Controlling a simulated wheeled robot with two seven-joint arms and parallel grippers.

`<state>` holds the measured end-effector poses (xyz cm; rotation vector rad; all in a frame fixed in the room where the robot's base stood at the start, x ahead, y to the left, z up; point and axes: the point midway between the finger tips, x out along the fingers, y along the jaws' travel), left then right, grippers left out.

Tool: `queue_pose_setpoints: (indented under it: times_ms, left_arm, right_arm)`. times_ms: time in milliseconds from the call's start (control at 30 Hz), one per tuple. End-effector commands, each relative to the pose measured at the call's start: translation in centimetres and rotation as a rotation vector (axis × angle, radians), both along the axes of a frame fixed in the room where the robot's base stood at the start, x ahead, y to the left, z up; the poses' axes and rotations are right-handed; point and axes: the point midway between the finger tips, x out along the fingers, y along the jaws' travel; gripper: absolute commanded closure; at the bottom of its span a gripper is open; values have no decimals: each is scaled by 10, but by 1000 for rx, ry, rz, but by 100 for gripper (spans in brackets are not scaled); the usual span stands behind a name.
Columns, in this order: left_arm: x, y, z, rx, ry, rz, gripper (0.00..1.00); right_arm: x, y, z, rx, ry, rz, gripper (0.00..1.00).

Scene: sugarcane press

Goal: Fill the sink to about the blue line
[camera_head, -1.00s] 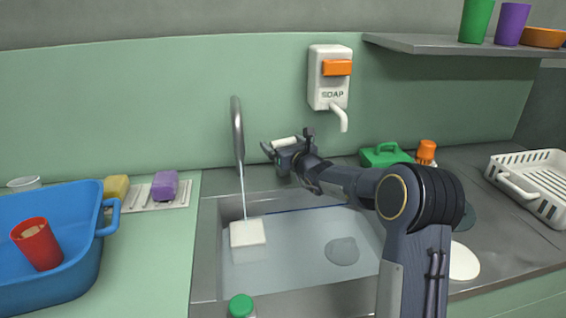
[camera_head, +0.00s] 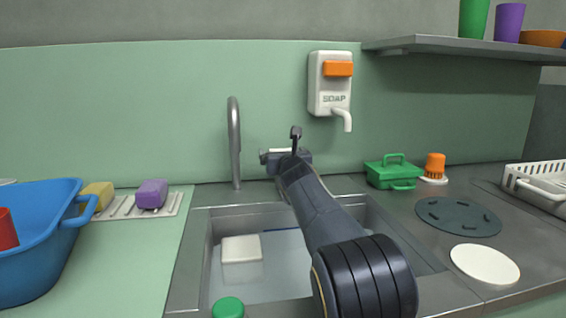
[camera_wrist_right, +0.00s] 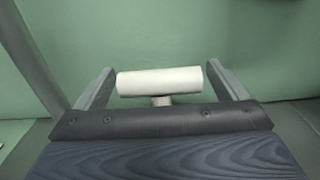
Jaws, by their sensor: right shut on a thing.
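The sink (camera_head: 197,262) holds clear water (camera_head: 285,265), with a white block (camera_head: 241,249) in it at the left. A short stretch of the blue line (camera_head: 281,230) shows on the back wall, just above the water; my right arm hides the rest. The grey tap (camera_head: 234,140) stands behind the sink, and no stream shows from it. My right gripper (camera_head: 286,155) is behind the sink, right of the tap, shut on the white tap handle. The handle (camera_wrist_right: 158,82) lies crosswise between the fingers in the right wrist view. My left gripper is out of view.
A blue tub (camera_head: 40,235) and two sponges on a rack (camera_head: 115,207) stand left. A green-capped bottle (camera_head: 228,307) is at the front. The soap dispenser (camera_head: 330,85) hangs above. A green box (camera_head: 393,172), dark mat (camera_head: 458,217) and white plate (camera_head: 484,264) lie right.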

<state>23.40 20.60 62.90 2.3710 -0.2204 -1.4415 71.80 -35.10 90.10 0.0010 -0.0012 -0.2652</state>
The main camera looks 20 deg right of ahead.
Motion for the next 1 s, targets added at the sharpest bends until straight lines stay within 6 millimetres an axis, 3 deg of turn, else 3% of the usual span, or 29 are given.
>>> queue_pose_setpoints:
  times_ms: [400,433,500,767,1000]
  left_arm:
    - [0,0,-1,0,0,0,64]
    - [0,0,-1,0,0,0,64]
    - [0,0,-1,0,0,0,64]
    - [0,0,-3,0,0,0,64]
    - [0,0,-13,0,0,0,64]
  right_arm:
    - [0,0,-1,-2,4,-5,30]
    - [0,0,-1,-2,4,-5,6]
    - [0,0,-1,-1,2,-5,0]
    - [-2,1,-1,-2,1,-4,0]
    - [-29,10,-2,1,0,0,0]
